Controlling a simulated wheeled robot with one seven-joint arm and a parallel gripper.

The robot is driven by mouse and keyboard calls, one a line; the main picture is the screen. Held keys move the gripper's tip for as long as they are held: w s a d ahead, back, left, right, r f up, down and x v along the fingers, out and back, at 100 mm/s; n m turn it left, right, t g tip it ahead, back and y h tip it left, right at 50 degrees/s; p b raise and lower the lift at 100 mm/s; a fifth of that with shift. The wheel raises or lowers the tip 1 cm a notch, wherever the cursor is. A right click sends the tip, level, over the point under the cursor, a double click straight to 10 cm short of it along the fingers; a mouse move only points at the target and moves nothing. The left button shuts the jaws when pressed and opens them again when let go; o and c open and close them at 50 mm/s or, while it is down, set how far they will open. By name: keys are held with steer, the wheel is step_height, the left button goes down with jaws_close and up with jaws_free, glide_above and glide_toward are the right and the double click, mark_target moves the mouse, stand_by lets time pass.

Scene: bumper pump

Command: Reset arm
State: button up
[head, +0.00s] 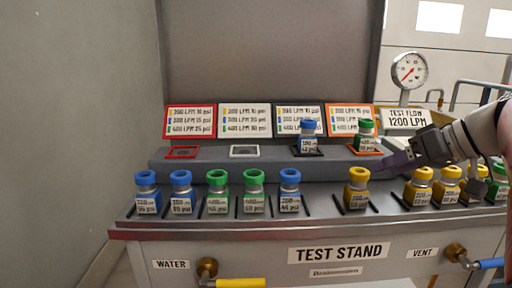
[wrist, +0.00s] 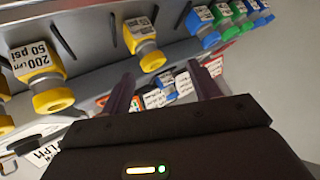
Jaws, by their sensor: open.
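My gripper (head: 395,163) is on the right in the head view, at the end of my arm, just above the back of the bench and to the right of a lone yellow-capped bottle (head: 357,188). In the wrist view my gripper (wrist: 162,84) shows two dark fingers spread apart with nothing held between them. A blue-capped bottle (head: 308,137) and a green-capped bottle (head: 366,135) stand on the raised ledge, on the third and fourth pads. The red pad (head: 183,152) and the white pad (head: 244,151) are empty.
Blue-capped (head: 148,192) and green-capped (head: 217,192) bottles line the front left of the test stand (head: 270,229). More yellow-capped bottles (head: 418,186) stand at right under my arm. A gauge (head: 409,71) and a sign (head: 407,118) rise behind my gripper. Label cards (head: 244,121) stand behind the ledge.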

steer(key=s+a+f+m+g+h, duration=0.2)
steer(key=s+a+f+m+h, duration=0.1)
steer(key=s+a+f, duration=0.6)
steer(key=s+a+f+m+h, duration=0.1)
steer(key=s+f+h, duration=0.3)
steer(key=s+f, duration=0.5)
step_height(320, 180, down, 4)
steer(key=shift+a, duration=0.85)
steer(key=shift+o, duration=0.3)
steer(key=shift+s, duration=0.1)
